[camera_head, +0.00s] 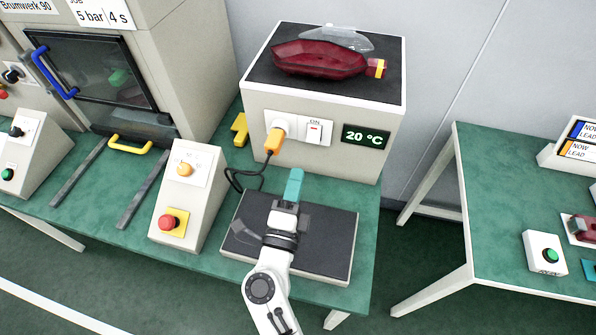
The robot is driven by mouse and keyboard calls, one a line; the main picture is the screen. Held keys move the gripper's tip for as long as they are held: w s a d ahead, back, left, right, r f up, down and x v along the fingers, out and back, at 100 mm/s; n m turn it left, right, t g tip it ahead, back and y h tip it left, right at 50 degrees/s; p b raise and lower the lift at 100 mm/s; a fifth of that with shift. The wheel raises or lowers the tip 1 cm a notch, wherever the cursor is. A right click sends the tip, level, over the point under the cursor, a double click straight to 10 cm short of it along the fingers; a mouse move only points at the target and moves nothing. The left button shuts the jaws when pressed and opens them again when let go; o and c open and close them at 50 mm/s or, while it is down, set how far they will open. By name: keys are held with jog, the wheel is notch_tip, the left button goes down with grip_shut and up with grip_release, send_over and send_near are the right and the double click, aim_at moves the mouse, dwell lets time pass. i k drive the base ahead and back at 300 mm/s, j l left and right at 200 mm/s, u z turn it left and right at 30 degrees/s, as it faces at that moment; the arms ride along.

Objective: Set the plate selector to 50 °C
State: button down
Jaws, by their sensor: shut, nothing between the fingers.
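A display (366,137) on the front of the white hot-plate box (330,115) reads 20 °C. Beside it a switch (314,131) marked ON shows a red patch. An orange plug (274,141) sits in a socket left of it. A yellow-orange round knob (184,170) is on the upper panel of a sloped console, left of my gripper; its markings are too small to read, and I cannot tell its setting. My gripper (294,174) is shut and empty, with teal fingers, above the dark pad, apart from the box and the knob.
A red lamp part (318,57) and a clear piece lie on top of the box. A red button (168,221) is below the knob. A black cable (245,177) hangs from the plug. A dark pad (328,255) lies under my arm. Another green table (490,230) stands right.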

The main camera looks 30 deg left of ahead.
aim_at(184, 169)
jog(key=u, duration=1.4)
